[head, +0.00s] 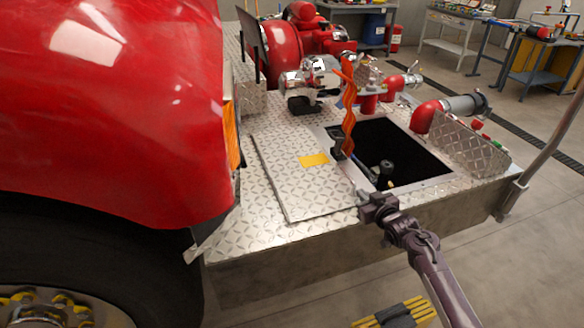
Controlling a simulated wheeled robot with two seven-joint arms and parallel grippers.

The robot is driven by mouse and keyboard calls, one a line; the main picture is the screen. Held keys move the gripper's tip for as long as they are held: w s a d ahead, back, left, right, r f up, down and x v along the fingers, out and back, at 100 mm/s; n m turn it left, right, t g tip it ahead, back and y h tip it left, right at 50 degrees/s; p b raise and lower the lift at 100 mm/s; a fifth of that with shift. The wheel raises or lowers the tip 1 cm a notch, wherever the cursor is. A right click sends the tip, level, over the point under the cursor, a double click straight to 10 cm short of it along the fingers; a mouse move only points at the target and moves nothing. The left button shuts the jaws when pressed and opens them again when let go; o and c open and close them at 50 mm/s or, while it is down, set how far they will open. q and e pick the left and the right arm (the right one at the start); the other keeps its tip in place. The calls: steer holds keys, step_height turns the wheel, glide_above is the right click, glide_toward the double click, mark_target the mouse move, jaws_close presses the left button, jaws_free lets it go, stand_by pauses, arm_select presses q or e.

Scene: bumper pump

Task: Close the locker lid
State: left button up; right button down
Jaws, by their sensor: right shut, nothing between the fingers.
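The locker lid (285,178) is a diamond-plate metal panel with a yellow label (314,160). It lies folded open on the bumper deck, to the left of the locker opening. The locker opening (405,152) is a dark square hole with some dark fittings inside. My right gripper (366,198) is shut and empty at the lid's near right corner, close to the opening's front edge. I cannot tell whether it touches the lid. My left gripper is not in view.
A wavy orange strap (348,110) stands up between the lid and the opening. Red pipes (428,115) and a chrome pump fitting (310,78) stand behind. The red truck body (110,100) fills the left. A grey post (545,150) rises at the right.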

steer(key=shift+d+f+b, duration=0.1)
steer(key=shift+f+b, duration=0.5)
steer(key=shift+f, duration=0.5)
steer(key=shift+f, duration=0.15)
